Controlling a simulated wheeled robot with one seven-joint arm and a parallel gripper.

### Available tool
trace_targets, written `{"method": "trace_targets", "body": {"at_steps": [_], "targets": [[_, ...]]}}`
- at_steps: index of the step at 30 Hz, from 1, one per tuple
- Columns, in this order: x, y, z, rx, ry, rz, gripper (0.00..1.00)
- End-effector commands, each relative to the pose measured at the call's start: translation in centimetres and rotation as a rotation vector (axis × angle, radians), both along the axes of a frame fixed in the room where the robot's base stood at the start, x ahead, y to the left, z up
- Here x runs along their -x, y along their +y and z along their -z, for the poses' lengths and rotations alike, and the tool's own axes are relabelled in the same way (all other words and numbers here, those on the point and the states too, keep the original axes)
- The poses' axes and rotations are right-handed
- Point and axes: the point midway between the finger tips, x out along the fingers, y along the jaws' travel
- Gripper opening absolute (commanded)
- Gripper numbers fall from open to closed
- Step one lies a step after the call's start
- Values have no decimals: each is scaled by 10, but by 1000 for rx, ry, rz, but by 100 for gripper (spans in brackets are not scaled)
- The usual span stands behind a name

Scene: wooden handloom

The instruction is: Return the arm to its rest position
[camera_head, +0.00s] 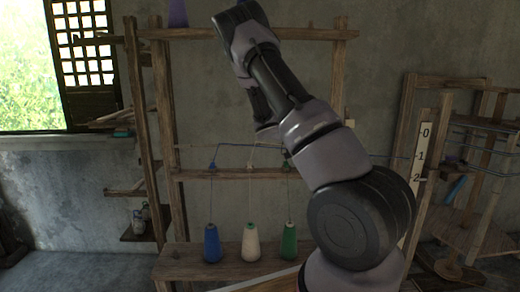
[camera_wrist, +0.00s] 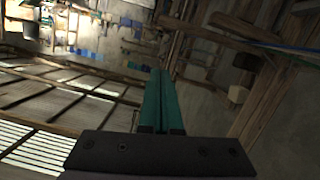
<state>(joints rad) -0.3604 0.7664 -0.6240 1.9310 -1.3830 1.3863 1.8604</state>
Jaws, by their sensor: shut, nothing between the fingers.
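My arm rises from the lower right of the head view, bends at a large round joint, and reaches up and left to the top edge. The end of the arm and my gripper are not clearly visible in the head view. In the wrist view my gripper (camera_wrist: 159,88) shows as two green fingers lying side by side, closed together with nothing between them. The fingers point into open air, and no object touches them.
A wooden rack (camera_head: 262,174) behind my arm bears a blue cone (camera_head: 212,244), a cream cone (camera_head: 250,242) and a green cone (camera_head: 289,242) of thread. A numbered scale (camera_head: 420,160) and a wooden frame (camera_head: 480,84) stand at right. A window (camera_head: 30,70) is at left.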

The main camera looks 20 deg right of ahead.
Motion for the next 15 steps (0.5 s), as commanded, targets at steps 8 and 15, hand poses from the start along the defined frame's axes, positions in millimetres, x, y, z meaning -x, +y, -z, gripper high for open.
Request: {"method": "trace_targets", "body": {"at_steps": [8, 15], "targets": [[17, 10, -4, -147, 15, 16, 0], [58, 61, -19, -600, 49, -67, 0]]}}
